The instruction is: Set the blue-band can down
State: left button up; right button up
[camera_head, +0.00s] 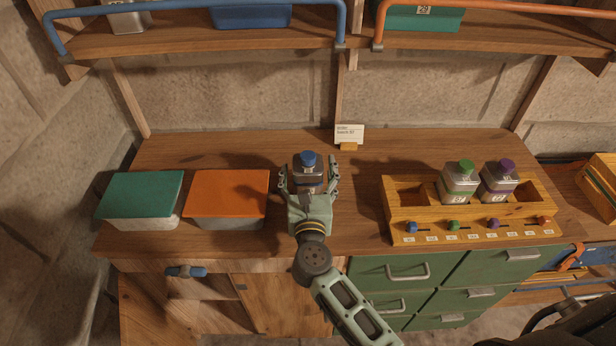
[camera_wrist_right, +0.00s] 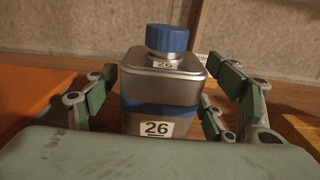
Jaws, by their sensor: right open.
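The blue-band can (camera_head: 308,171) is a squarish metal can with a blue cap. It stands upright on the wooden table (camera_head: 360,185), left of the wooden rack. In the right wrist view the can (camera_wrist_right: 160,95) shows its blue band and a label reading 26. My right gripper (camera_head: 308,180) is around the can with its fingers open, one on each side. In the right wrist view the fingers appear apart from the can's sides. The can's base is hidden behind my gripper. My left gripper is not in view.
A wooden rack (camera_head: 470,226) on the right holds a green-capped can (camera_head: 459,182) and a purple-capped can (camera_head: 498,181); its end slots are empty. Green-lidded (camera_head: 142,195) and orange-lidded (camera_head: 227,194) boxes stand left. A small card (camera_head: 349,134) stands behind. A shelf (camera_head: 200,32) hangs above.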

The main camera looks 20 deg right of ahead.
jog(key=shift+s, duration=0.1)
jog(key=shift+c, duration=0.8)
jog(key=c, duration=1.6)
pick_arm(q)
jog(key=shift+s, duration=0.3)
pick_arm(e)
jog(key=shift+r, duration=0.15)
jog(key=shift+c, duration=0.3)
